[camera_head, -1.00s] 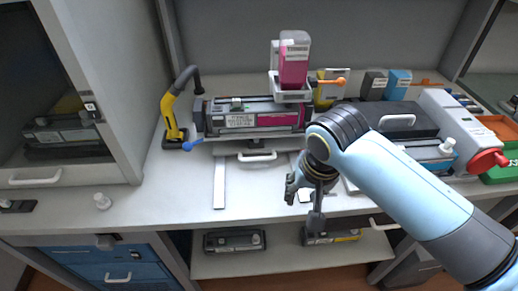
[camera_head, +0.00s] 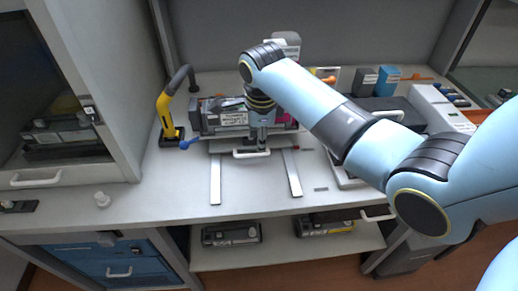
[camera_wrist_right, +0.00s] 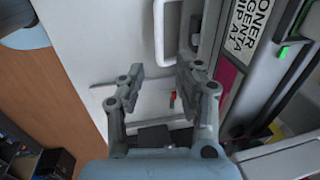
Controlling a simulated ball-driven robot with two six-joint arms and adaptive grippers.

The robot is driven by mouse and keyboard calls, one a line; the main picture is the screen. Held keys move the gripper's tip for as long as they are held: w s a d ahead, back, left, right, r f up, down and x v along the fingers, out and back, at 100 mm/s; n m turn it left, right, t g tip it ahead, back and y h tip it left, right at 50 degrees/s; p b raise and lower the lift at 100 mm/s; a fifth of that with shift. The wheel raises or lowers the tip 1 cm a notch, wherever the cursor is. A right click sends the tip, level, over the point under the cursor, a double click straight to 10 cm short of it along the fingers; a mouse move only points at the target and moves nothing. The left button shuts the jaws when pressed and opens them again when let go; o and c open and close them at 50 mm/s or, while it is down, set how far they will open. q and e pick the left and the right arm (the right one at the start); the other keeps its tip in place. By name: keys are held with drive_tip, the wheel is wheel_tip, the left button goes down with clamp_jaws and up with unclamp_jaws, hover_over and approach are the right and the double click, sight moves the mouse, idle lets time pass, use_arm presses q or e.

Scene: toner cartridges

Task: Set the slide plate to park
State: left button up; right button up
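The slide plate (camera_head: 220,148) is a pale plate at the rear of the bench, at the back end of two pale rails. Its white handle (camera_head: 252,154) faces the front and also shows in the right wrist view (camera_wrist_right: 158,40). A dark magenta-labelled toner cartridge (camera_head: 220,119) sits on or just behind it. My right gripper (camera_head: 260,138) is over the handle, partly hidden by its own arm. In the right wrist view the fingers (camera_wrist_right: 157,77) are apart and empty, with the handle just beyond the tips. Contact cannot be told. My left gripper is out of view.
A yellow and black curved arm (camera_head: 165,112) stands left of the cartridge, near a blue-knobbed lever (camera_head: 187,144). The rails (camera_head: 215,180) run forward over clear bench. Two cartridges (camera_head: 231,234) lie on the lower shelf.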

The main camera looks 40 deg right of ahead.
sight(259, 154)
drive_tip(key=f, duration=0.5)
drive_tip(key=shift+w+d+f, duration=0.25)
drive_tip(key=shift+w+f, duration=0.05)
drive_tip(key=shift+w, duration=0.1)
clamp_jaws()
